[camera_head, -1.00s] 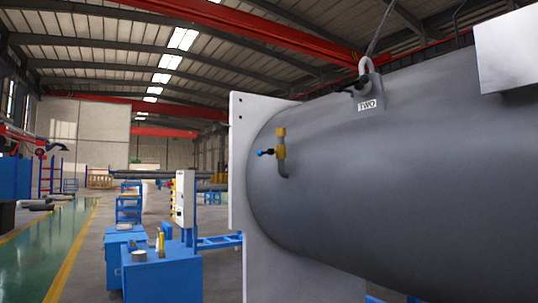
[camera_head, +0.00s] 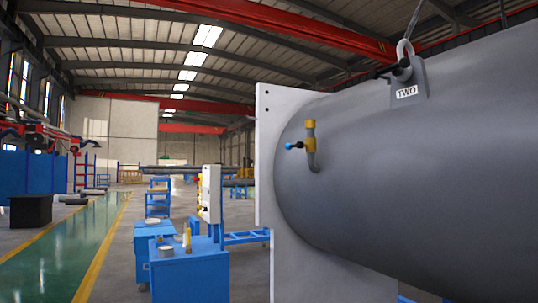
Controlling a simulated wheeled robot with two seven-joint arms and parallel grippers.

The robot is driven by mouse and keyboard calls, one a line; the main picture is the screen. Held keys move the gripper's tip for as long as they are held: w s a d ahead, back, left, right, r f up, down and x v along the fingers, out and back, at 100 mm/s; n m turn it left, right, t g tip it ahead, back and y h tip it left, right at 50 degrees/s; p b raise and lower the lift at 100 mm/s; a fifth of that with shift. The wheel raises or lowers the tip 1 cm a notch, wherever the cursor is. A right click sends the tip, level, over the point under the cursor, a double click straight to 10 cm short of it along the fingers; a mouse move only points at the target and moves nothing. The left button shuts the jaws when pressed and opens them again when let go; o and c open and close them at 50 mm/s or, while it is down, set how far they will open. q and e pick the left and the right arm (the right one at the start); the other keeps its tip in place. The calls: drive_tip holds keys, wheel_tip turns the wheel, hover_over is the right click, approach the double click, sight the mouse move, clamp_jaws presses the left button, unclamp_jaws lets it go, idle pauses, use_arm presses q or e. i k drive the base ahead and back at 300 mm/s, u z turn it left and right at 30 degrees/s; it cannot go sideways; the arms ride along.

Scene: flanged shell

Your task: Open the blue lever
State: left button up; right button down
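The blue lever (camera_head: 292,146) is a small blue handle on the left side of a brass valve (camera_head: 310,138). The valve sits on a short bent grey pipe (camera_head: 314,164) that comes out of the near left part of a large grey shell (camera_head: 420,180). The lever points left, roughly level, in front of the white flange plate (camera_head: 268,120). Neither of my grippers shows in the head view.
A shackle (camera_head: 404,50) and a lug marked TWO (camera_head: 407,92) are on top of the shell. Blue cabinets (camera_head: 190,275) and a white control box (camera_head: 209,195) stand left of the flange. A green walkway (camera_head: 80,245) at the far left is mostly clear.

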sight(293, 146)
drive_tip(key=u, duration=0.5)
drive_tip(key=i, duration=2.1)
drive_tip(key=z, duration=0.5)
drive_tip(key=i, duration=0.6)
drive_tip(key=z, duration=0.2)
